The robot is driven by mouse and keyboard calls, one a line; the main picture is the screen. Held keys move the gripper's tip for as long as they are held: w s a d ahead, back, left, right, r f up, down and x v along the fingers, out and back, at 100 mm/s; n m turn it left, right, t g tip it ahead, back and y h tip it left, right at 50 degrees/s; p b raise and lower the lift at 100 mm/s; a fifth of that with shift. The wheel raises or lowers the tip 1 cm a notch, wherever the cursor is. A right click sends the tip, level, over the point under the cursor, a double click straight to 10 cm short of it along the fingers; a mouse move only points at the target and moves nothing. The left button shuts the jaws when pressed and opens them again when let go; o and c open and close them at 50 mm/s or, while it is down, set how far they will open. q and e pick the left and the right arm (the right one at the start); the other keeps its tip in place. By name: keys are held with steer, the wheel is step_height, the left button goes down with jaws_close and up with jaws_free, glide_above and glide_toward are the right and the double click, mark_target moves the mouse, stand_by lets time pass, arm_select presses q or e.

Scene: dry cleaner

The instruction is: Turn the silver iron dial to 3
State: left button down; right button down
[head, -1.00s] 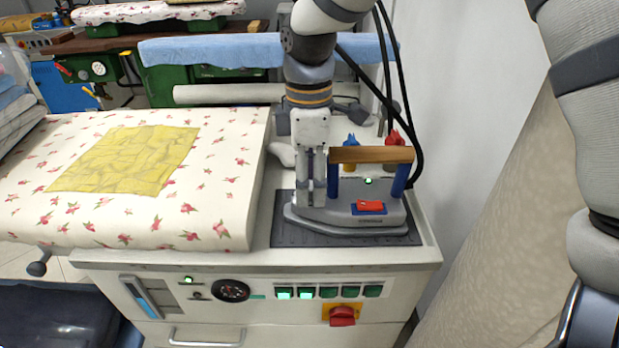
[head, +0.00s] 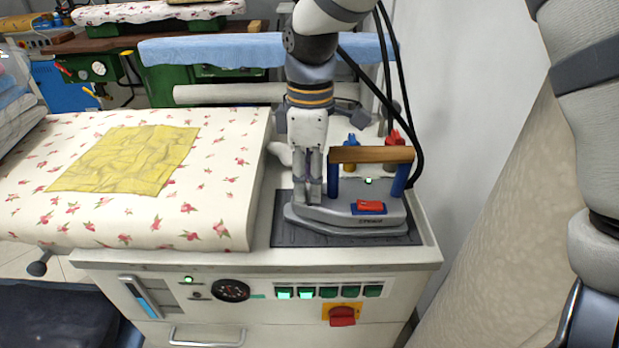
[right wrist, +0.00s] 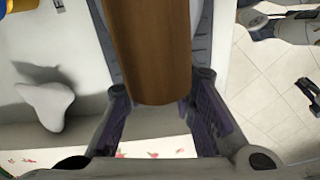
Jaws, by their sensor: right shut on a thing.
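The silver-grey iron (head: 340,214) rests on a dark mat on the right part of the ironing station. It has a wooden handle (head: 370,155) on blue posts, a red switch and a small green light. My right gripper (head: 311,196) points down at the iron's left part, just left of the handle. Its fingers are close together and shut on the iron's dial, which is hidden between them. My left gripper is not in view.
A floral ironing board (head: 215,180) with a yellow cloth (head: 130,160) lies to the left. Black cables and a wall stand close on the right. The front panel has a gauge (head: 230,290), green buttons and a red knob (head: 342,316).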

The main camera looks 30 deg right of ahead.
steer(key=shift+m, duration=2.5)
steer(key=c, duration=1.3)
jaws_free()
steer(key=r, duration=1.2)
steer(key=shift+d, duration=0.25)
steer(key=shift+f, duration=0.1)
